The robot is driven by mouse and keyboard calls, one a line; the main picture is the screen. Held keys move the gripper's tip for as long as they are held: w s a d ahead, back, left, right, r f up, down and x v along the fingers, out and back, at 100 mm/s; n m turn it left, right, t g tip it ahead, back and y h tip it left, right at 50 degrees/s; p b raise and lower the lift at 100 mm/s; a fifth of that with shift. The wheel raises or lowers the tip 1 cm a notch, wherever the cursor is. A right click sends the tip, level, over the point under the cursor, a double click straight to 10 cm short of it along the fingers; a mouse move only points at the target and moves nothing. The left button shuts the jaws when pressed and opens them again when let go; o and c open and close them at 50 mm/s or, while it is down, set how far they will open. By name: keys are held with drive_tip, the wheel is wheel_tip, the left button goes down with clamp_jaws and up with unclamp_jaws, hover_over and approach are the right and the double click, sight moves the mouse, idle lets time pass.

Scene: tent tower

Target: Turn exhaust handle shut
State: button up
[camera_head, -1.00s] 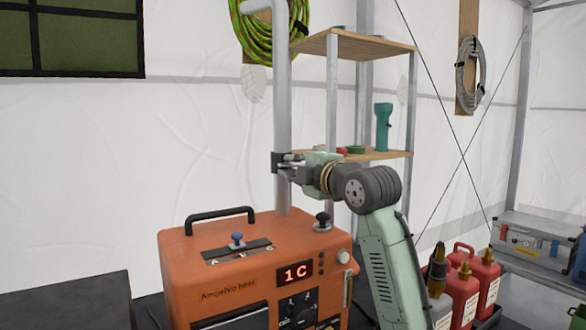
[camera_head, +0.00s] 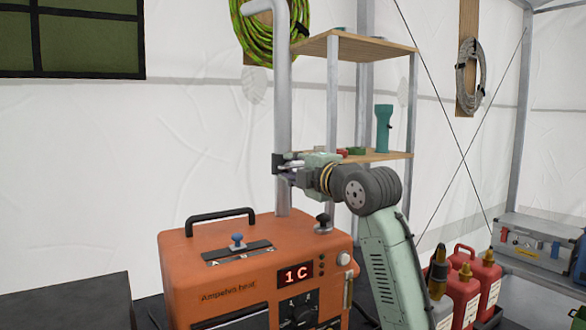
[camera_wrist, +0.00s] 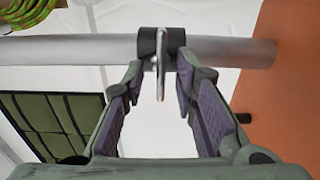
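The exhaust handle (camera_wrist: 161,78) is a thin metal lever on a black collar (camera_wrist: 150,42) around the grey exhaust pipe (camera_wrist: 80,49). In the wrist view it points toward my gripper's palm. My gripper (camera_wrist: 159,78) is open, with one purple-padded finger on each side of the lever. Gaps show between the lever and both pads.
The heater's display (camera_head: 296,275) reads "1 C". A wooden shelf (camera_head: 365,46) stands close behind my gripper, with a teal flashlight (camera_head: 383,128) on its lower board. Red bottles (camera_head: 480,285) stand at the lower right. The space left of the pipe is clear.

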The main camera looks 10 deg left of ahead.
drive_tip(key=shift+d, duration=0.15)
drive_tip(key=v, duration=0.7)
drive_tip(key=shift+s, duration=0.2)
drive_tip(key=shift+d, duration=0.15)
